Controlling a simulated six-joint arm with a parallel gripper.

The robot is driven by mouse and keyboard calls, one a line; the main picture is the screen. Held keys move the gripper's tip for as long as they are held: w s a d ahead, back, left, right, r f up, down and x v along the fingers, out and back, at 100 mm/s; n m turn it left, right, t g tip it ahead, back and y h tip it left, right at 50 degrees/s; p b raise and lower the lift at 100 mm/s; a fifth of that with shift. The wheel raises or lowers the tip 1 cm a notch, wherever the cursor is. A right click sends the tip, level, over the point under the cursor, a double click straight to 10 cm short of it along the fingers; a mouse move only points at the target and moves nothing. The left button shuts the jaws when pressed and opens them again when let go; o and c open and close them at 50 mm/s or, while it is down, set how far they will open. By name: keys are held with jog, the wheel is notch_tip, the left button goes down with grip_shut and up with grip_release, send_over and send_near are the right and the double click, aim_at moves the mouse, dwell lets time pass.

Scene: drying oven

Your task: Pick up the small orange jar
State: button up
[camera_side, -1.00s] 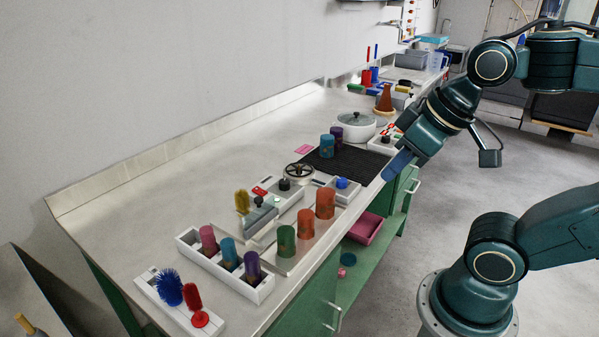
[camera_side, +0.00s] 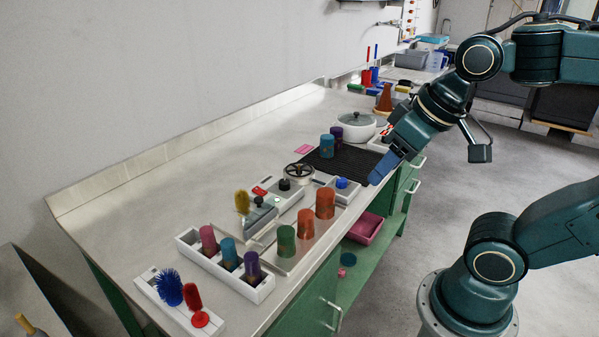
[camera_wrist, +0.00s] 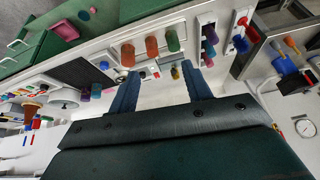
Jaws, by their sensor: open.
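Two orange jars stand on a light tray (camera_side: 277,265) beside a green jar (camera_side: 286,241). The middle one (camera_side: 306,223) looks slightly smaller than the redder orange jar (camera_side: 325,203) at the far end, so it seems to be the small orange jar. In the wrist view the small orange jar (camera_wrist: 152,47) shows between the green jar (camera_wrist: 172,40) and the other orange jar (camera_wrist: 127,54), just beyond the fingertips. My gripper (camera_side: 382,171) is open and empty, raised near the dark mat's right end, apart from the jars. Its two blue fingers (camera_wrist: 158,72) are spread in the wrist view.
A white rack (camera_side: 224,268) with pink, blue and purple jars stands beside the tray. Brushes (camera_side: 180,291) stand at the near end.

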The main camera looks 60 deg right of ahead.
jog(key=w+d+f+m+g, duration=0.2)
jog(key=w+f+m+g, duration=0.1)
jog(key=w+m, duration=0.65)
jog(key=m+g, duration=0.2)
jog(key=m, duration=0.6)
send_over(306, 213)
notch_tip(306, 213, down, 9)
jog(key=shift+f, duration=4.2)
jog(key=shift+f, duration=2.6)
jog(key=c, duration=0.7)
